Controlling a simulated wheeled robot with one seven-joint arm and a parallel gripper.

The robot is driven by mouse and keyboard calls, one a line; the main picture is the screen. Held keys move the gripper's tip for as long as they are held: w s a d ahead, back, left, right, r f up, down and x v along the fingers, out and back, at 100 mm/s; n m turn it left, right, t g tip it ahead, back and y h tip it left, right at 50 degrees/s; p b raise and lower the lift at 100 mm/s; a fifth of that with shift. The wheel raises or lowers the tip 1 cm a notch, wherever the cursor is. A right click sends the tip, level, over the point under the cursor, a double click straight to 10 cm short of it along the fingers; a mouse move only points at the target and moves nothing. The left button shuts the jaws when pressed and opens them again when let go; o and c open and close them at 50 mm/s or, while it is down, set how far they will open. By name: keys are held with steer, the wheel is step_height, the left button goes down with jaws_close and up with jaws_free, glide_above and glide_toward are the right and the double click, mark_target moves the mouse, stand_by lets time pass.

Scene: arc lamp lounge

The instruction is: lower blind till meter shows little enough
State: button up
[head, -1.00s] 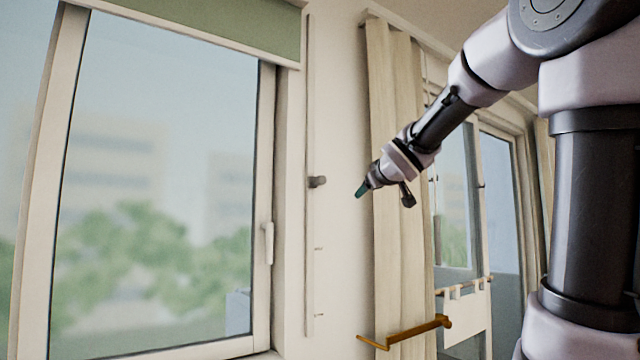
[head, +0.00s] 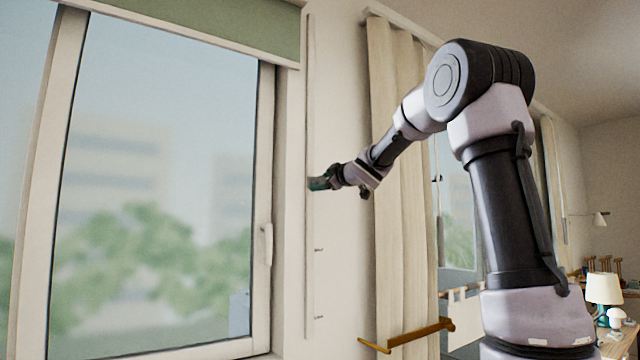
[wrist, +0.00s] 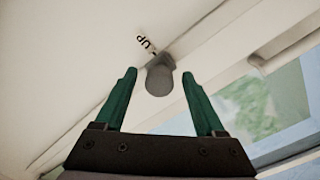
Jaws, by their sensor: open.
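The green blind (head: 245,25) covers only a strip at the top of the window. A pale vertical track (head: 310,110) runs down the wall to the right of the window frame. My gripper (head: 318,183) is at this track, about mid-height. In the wrist view my gripper (wrist: 159,76) is open, with green fingers either side of a grey knob (wrist: 160,80); I cannot tell whether they touch it. In the head view the gripper hides the knob. I see no meter in these views.
A beige curtain (head: 390,230) hangs right of the track, behind my arm. A brass-coloured bar (head: 420,332) sticks out low beside it. A window handle (head: 267,243) is on the frame to the left. A lamp (head: 603,290) stands on a table at the far right.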

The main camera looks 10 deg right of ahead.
steer(key=shift+x, duration=0.85)
jaws_close()
stand_by(0.9)
